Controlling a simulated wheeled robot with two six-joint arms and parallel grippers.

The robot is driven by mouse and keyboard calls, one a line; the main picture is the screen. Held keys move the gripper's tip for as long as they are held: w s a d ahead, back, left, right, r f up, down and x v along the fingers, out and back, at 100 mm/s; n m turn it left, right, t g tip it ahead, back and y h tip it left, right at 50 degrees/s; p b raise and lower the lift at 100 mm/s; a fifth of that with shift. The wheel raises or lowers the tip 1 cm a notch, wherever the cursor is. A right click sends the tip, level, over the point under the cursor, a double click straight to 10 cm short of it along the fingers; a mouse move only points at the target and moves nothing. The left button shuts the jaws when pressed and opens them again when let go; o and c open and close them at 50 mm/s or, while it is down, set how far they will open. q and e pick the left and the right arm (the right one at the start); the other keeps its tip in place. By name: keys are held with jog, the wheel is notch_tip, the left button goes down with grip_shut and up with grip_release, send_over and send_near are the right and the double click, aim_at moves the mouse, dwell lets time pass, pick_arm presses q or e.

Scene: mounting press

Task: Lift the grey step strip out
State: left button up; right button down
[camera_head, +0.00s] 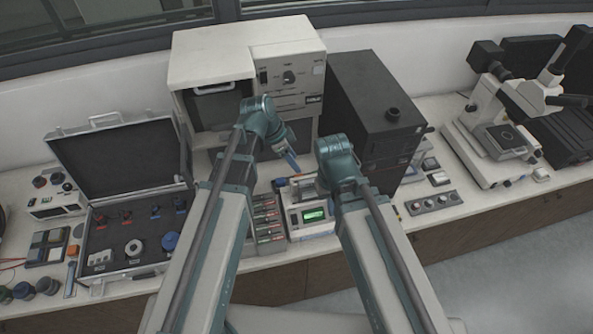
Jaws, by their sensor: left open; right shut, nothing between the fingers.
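I cannot make out a grey step strip for certain at this size. A rack of several dark strips with coloured ends (266,222) stands at the front of the bench, left of a white device with a green display (313,215). My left gripper (291,161) is above and behind the device, in front of the large white press cabinet; it is open and nothing shows in it. My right gripper (303,183) is lower, close over the top of the white device; it is shut and empty. My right wrist hides part of that area.
The white press cabinet (250,48) and a black box (368,100) stand behind. An open case (128,222) lies left. A grey panel with knobs (435,201) and a white microscope (497,135) are at right. The bench's front edge is close.

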pick_arm(q)
jog(key=b, duration=0.8)
send_over(310, 180)
jog(key=s+a, duration=0.1)
jog(key=a, duration=0.2)
notch_tip(310, 180, down, 7)
jog(key=shift+f, duration=0.2)
jog(key=b+x, duration=0.1)
jog(key=x, duration=0.1)
jog(key=b+x, duration=0.1)
jog(key=b, duration=0.1)
jog(key=b+x, duration=0.2)
jog(key=shift+w+d+f, duration=0.1)
jog(key=shift+d+f, duration=0.1)
jog(key=shift+d, duration=0.2)
jog(key=shift+r, duration=0.1)
jog(key=shift+c, duration=0.4)
grip_shut()
